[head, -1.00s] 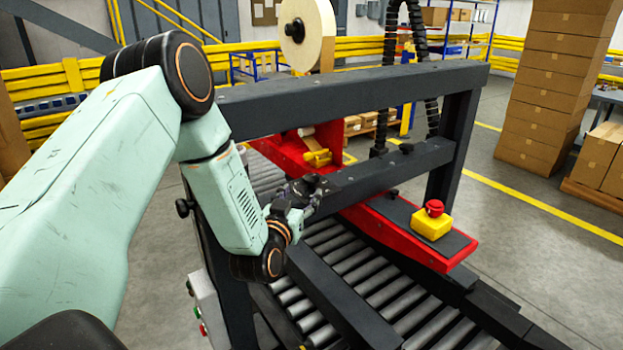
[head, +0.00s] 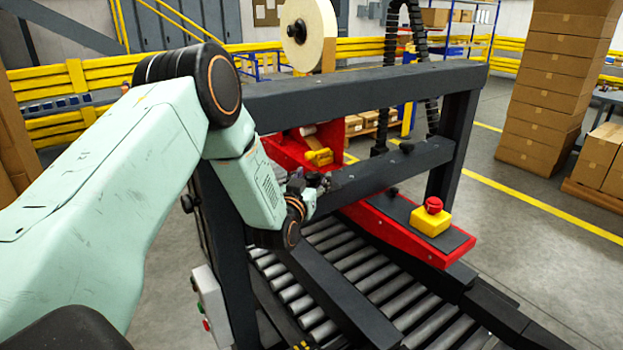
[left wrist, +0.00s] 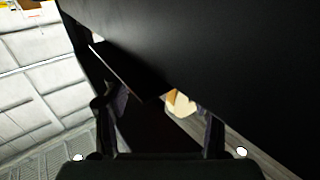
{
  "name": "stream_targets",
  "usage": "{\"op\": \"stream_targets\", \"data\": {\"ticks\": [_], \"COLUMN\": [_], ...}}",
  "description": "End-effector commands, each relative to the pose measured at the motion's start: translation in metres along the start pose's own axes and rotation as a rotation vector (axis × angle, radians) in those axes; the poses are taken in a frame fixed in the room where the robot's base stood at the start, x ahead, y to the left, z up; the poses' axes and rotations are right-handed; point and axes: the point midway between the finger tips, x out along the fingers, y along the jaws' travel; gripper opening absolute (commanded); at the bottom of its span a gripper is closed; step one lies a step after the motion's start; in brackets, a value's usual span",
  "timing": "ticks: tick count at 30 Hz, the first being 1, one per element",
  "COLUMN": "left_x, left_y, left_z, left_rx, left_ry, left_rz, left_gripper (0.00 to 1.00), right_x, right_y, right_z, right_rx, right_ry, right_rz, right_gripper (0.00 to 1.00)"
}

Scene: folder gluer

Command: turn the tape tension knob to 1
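The machine has several black knobs, and I cannot tell which is the tape tension knob; no number or scale is readable. One knob (head: 188,203) is on the left side of the frame. Another black knob (head: 297,31) is at the hub of the tape roll (head: 318,40). Small ones sit on the lower crossbar (head: 407,147) and the red plate (head: 392,191). My left gripper (head: 320,181) is at the left part of the lower crossbar; contact is unclear. In the left wrist view its fingers (left wrist: 158,115) are apart with nothing visibly held. My right gripper is not in view.
The dark upper crossbeam (head: 370,82) runs above my left gripper. A roller conveyor (head: 375,275) lies below. A red emergency button on a yellow box (head: 432,220) stands at right. A dark surface (left wrist: 220,60) fills much of the left wrist view.

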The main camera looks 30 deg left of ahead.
Motion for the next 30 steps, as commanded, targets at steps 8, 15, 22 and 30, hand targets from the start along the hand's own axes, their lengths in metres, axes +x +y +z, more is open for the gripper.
{"op": "stream_targets", "data": {"ticks": [8,15,22,30], "left_x": [-0.0003,-0.0005,-0.0005,-0.0004], "left_y": [-0.0001,-0.0006,-0.0001,0.0001], "left_z": [0.0004,0.0002,-0.0002,-0.0005], "left_rx": [0.0,0.0,0.0,0.0], "left_ry": [-0.001,0.0,0.001,0.002], "left_rz": [0.0,-0.002,-0.002,-0.008], "left_gripper": [0.32,0.12,0.09,0.09], "right_x": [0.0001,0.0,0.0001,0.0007], "right_y": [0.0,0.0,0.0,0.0], "right_z": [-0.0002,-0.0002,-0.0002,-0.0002], "right_rx": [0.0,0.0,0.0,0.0], "right_ry": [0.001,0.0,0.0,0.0], "right_rz": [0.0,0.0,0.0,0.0], "right_gripper": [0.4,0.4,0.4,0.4]}}
